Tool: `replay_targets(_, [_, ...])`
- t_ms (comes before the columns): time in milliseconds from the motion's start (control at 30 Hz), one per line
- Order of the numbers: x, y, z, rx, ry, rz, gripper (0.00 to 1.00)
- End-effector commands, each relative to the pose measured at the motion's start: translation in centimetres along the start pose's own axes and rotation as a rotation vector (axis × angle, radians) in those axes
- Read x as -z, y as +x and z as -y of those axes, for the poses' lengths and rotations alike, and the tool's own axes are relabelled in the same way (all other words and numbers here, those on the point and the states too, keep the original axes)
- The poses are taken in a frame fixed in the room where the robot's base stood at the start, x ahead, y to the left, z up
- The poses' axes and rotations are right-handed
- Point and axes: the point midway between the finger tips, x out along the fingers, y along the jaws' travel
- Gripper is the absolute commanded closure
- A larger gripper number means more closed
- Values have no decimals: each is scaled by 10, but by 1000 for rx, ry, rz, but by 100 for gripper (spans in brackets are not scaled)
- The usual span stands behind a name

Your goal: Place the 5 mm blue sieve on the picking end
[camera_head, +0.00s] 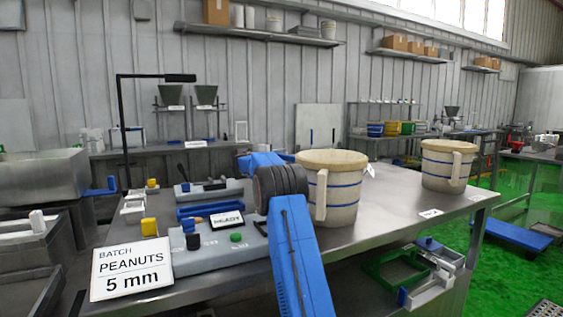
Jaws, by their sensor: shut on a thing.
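A sign (131,269) reading "BATCH PEANUTS 5 mm" stands at the front left of the metal table. A blue frame-like piece (190,212) lies on the table behind a grey control box (215,246); I cannot tell whether it is the 5 mm blue sieve. My blue arm with its dark ribbed joint rises through the middle and covers part of the table. My gripper and anything in it do not show; they are hidden behind the arm or out of frame. I cannot make out a picking end for certain.
Two cream tubs with blue bands, one near (342,205) and one farther right (437,176), stand on the table (385,222). A green frame (378,272) and a pale frame (432,288) are low at the right. Bare tabletop lies between the tubs.

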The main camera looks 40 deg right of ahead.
Motion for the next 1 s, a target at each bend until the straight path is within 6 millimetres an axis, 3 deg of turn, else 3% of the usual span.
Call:
replay_targets(200, [0, 0, 24, 0, -2, 0, 100])
replay_targets(567, [0, 0, 27, -1, 0, -1, 100])
replay_targets(600, [0, 0, 28, 0, 0, -1, 73])
replay_targets(667, [0, 0, 28, 0, 0, -1, 61])
replay_targets(1000, [0, 0, 25, 0, 0, 0, 61])
